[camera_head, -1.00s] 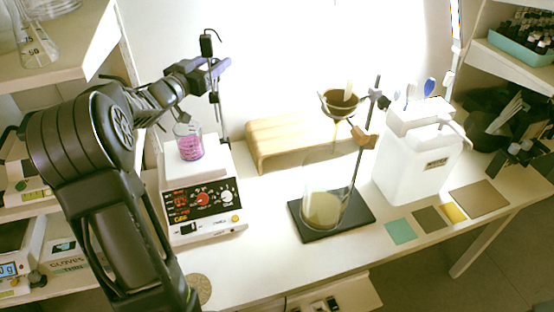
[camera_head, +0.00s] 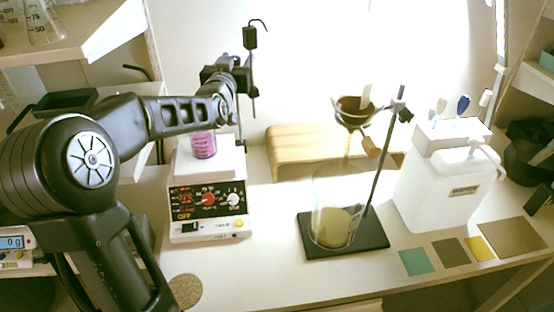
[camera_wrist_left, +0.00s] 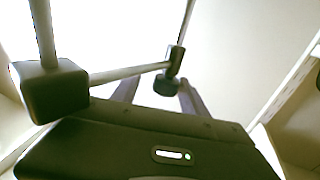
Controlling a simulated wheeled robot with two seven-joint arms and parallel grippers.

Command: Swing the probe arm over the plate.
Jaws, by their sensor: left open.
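The hotplate (camera_head: 208,208) stands left of centre. A beaker of pink liquid (camera_head: 204,144) stands on its pale top plate (camera_head: 181,164). The thin probe (camera_head: 253,92) hangs from a black holder (camera_head: 250,38) behind and to the right of the beaker, not over the plate's middle. My left gripper (camera_head: 232,72) is high behind the beaker, close to the probe; its fingertips are hard to make out there. In the left wrist view the open fingers (camera_wrist_left: 160,92) are on both sides of a black knob (camera_wrist_left: 170,70) on the probe arm's bar (camera_wrist_left: 128,73). Contact is unclear. My right gripper is out of view.
A ring stand (camera_head: 345,243) with a funnel and beaker stands to the right. Behind it is a wooden rack (camera_head: 290,138). A white jug (camera_head: 435,185) and coloured squares (camera_head: 417,262) are further right. A cork disc (camera_head: 186,290) lies in front of the hotplate.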

